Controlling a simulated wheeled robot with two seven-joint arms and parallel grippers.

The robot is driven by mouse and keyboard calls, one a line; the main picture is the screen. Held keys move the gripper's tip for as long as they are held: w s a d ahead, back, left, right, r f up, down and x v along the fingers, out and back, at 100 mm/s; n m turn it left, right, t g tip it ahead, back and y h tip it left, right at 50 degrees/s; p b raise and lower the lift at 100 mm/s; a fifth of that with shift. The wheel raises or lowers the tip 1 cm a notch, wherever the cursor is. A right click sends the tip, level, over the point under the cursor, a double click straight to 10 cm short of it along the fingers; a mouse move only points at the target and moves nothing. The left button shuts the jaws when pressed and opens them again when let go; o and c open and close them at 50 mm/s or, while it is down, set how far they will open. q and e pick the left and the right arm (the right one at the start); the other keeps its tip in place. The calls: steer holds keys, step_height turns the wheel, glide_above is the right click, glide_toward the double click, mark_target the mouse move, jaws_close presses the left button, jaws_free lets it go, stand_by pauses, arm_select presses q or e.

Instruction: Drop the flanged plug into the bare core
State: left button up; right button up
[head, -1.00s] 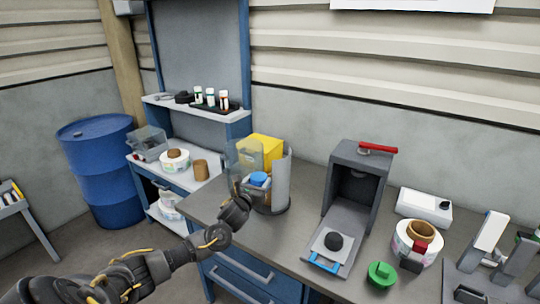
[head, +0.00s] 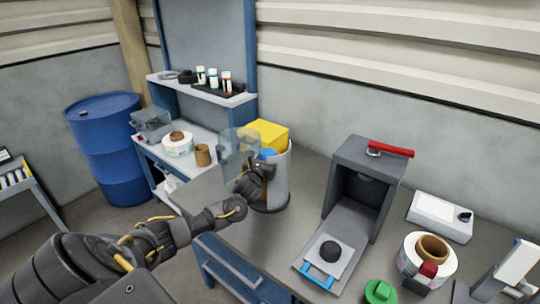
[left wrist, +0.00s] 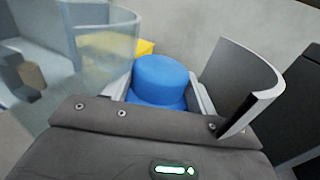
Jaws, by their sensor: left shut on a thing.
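A blue plug (left wrist: 160,80) with a wider lower rim sits between the two fingers of my left gripper (left wrist: 158,92) in the left wrist view. In the head view a bit of its blue (head: 267,153) shows above my left gripper (head: 262,168), which is shut on it at the opening of a round holder with a curved grey wall (head: 282,178) and a clear curved panel (head: 238,148). The plug's underside is hidden. A bare brown core (head: 203,155) stands upright on the side bench, left of the gripper. My right gripper is not in view.
A yellow block (head: 268,134) is behind the plug. A white reel (head: 178,144) stands beside the bare core. A dark open box (head: 362,180), a green knobbed disc (head: 380,291) and a reel with a brown core (head: 428,258) are on the main bench to the right.

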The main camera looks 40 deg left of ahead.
arm_select(q)
steer(key=shift+s+d+b, duration=0.15)
steer(key=shift+s+b, duration=0.15)
steer(key=shift+s, duration=0.05)
steer(key=f+b, duration=0.3)
steer(key=shift+w+f, duration=0.25)
steer(key=shift+f, duration=0.15)
steer(key=shift+s+f+b, duration=0.1)
steer(key=shift+f+b, duration=0.8)
steer(key=shift+p, duration=0.5)
steer(key=shift+f+b, duration=0.4)
steer(key=shift+f, duration=0.15)
stand_by(0.4)
steer(key=o, duration=0.8)
